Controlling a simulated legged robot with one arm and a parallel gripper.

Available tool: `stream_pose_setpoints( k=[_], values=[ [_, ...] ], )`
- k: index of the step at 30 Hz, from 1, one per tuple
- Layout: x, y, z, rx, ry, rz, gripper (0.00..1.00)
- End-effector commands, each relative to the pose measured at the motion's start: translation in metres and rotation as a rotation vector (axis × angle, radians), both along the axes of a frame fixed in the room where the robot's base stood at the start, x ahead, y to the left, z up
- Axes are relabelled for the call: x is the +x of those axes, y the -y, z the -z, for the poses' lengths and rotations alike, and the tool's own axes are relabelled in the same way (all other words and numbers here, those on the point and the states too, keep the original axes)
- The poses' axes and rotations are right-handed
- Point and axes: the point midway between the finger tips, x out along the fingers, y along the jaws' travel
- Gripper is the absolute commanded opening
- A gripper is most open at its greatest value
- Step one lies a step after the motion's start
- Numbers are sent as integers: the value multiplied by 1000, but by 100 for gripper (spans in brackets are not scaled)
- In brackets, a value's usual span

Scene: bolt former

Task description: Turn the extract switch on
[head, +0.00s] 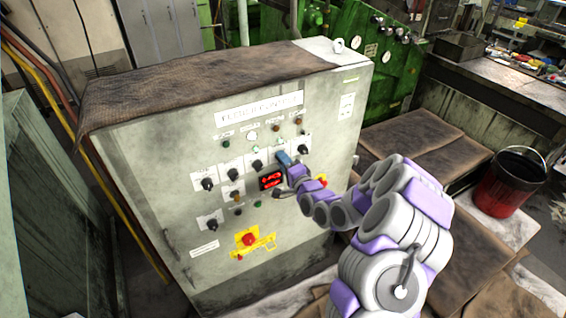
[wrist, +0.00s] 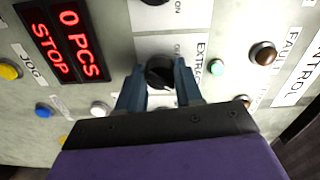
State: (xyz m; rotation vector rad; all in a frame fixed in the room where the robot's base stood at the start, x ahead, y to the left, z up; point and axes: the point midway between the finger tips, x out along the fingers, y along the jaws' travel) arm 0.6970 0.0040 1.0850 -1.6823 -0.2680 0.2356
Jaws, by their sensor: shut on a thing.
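The extract switch (wrist: 159,71) is a round black knob on a white plate, with a partly covered label reading "EXTRA..." beside it in the wrist view. My gripper (wrist: 160,84) has its two blue fingers on either side of this knob, shut on it. In the head view my gripper (head: 284,158) reaches the upper right part of the grey control panel (head: 150,160) and hides the switch there. The lower part of the knob and its plate are covered by the fingers in the wrist view.
Other black knobs (head: 208,184) sit close by on the panel. A red display (wrist: 66,45) reads "0 PCS STOP". A red emergency button (head: 249,239) on yellow is lower down. A brown cloth (head: 200,85) covers the cabinet top. A red bucket (head: 505,185) stands at the right.

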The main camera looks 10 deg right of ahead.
Motion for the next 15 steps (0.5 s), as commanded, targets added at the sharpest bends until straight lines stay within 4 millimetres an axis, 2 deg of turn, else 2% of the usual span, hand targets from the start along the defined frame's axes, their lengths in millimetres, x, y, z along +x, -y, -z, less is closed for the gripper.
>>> stream_pose_setpoints(
  k=[6,15],
  values=[
    [0,2,3,91,-36,4,5],
    [0,2,4,135,-52,4,5]
  ],
)
